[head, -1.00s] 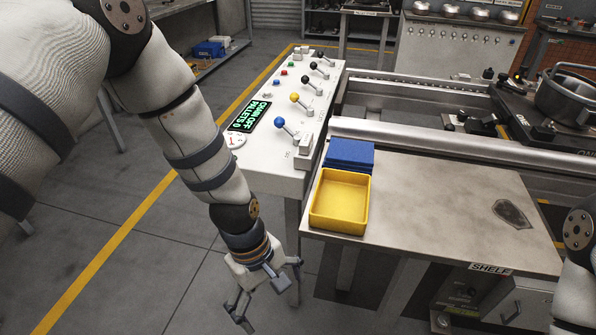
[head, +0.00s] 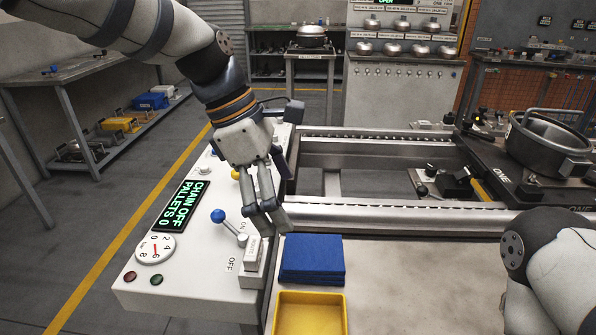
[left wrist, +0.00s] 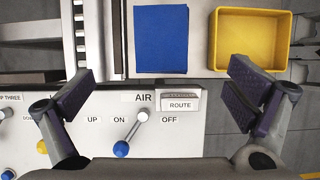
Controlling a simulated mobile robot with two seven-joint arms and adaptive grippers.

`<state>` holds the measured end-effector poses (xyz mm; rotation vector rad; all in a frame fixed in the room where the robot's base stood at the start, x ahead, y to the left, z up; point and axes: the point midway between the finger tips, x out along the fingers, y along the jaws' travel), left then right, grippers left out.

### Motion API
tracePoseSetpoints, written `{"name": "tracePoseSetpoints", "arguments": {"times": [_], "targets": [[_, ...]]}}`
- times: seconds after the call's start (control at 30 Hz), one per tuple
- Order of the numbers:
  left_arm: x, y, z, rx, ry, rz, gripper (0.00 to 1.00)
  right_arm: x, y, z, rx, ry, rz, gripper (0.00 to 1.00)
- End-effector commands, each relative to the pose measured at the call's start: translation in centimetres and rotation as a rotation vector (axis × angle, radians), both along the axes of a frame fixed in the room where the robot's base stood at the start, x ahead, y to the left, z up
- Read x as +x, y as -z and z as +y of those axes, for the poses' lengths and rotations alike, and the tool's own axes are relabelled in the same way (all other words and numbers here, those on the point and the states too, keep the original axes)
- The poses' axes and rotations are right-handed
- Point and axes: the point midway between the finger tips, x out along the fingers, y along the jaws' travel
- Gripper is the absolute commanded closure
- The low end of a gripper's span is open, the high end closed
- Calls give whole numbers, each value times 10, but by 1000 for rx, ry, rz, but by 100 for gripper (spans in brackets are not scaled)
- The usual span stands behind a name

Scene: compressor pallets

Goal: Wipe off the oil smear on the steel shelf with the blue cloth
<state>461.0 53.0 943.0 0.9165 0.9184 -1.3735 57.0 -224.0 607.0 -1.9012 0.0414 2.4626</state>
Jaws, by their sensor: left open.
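The folded blue cloth (head: 312,258) lies on the steel shelf (head: 420,290), at its left edge behind the yellow tray. It also shows in the left wrist view (left wrist: 161,40). My left gripper (head: 268,218) is open and empty, pointing down above the control panel's right edge, a little behind and left of the cloth. In the left wrist view its fingers (left wrist: 160,95) are spread wide, with the cloth ahead between them. The oil smear is outside the current views. My right arm shows at the lower right of the head view, but its gripper is out of view.
A yellow tray (head: 310,315) stands in front of the cloth. The control panel (head: 190,275) has a blue-knobbed lever (head: 228,222) close by my left gripper. The conveyor rail (head: 400,222) runs behind the shelf, and a pot (head: 545,140) stands at right.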

Motion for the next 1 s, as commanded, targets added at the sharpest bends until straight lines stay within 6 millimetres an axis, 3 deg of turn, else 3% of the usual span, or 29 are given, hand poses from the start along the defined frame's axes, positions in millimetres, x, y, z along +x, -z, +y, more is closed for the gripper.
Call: {"name": "tracePoseSetpoints", "arguments": {"times": [0.17,0.4,0.6,1.0], "targets": [[-1,13,-6,-1,-3,9,2,-3,2,0,1,-1,11,60],[-2,69,-28,-1,-2,11,2,-11,9,0,1,-1,36,60],[-2,101,-42,0,-3,7,2,-14,13,0,0,-2,48,60],[-1,109,-47,-1,-3,1,4,-15,13,0,1,-2,49,60]]}}
